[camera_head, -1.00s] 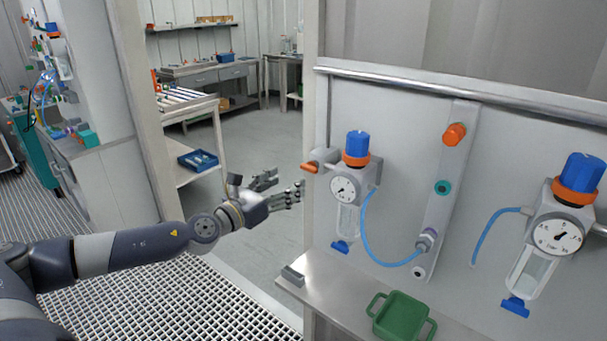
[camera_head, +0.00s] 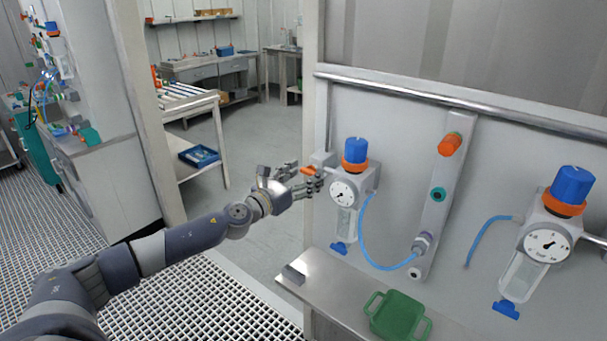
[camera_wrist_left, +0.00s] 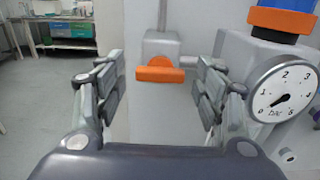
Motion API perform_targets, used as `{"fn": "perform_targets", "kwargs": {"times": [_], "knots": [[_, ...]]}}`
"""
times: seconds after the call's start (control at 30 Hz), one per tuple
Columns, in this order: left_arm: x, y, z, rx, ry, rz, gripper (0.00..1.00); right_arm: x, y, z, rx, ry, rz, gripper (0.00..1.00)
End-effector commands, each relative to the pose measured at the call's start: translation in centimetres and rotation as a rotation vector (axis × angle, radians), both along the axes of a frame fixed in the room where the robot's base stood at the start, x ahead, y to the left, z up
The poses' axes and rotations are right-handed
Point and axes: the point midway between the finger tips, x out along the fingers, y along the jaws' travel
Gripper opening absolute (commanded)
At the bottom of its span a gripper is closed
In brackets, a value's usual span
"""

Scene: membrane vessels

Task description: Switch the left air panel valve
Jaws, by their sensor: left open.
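The left air panel valve has an orange handle (camera_head: 308,171) on a grey body at the panel's left edge, beside the left regulator (camera_head: 350,180) with its blue and orange knob and dial. In the left wrist view the orange handle (camera_wrist_left: 160,71) lies crosswise below its grey body, ahead and between my fingers. My left gripper (camera_head: 312,182) is open, with its fingers on either side of the handle. In the left wrist view the left gripper (camera_wrist_left: 158,95) shows a gap between each finger and the handle. My right gripper is not in view.
A second regulator (camera_head: 548,240) hangs at the right of the panel. A blue hose (camera_head: 375,250) loops from the left regulator to the manifold strip (camera_head: 440,200). A green tray (camera_head: 398,318) stands on the metal shelf (camera_head: 335,290) below.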

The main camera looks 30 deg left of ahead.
Motion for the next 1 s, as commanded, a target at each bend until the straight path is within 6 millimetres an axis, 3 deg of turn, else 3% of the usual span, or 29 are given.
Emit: {"fn": "perform_targets", "kwargs": {"times": [0.27, 0.4, 0.47, 1.0], "knots": [[0.06, -0.02, -0.07, 0.0, 0.001, 0.0, 0.61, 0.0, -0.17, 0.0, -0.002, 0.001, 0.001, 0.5], [0.06, -0.01, -0.06, -0.001, 0.001, 0.0, 0.29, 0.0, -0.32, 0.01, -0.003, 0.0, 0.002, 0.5], [0.05, -0.01, -0.06, -0.001, 0.001, 0.0, 0.19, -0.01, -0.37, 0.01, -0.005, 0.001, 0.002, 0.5], [0.06, -0.02, -0.04, -0.128, 0.01, 0.0, 0.19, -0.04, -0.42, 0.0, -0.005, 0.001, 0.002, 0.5]]}}
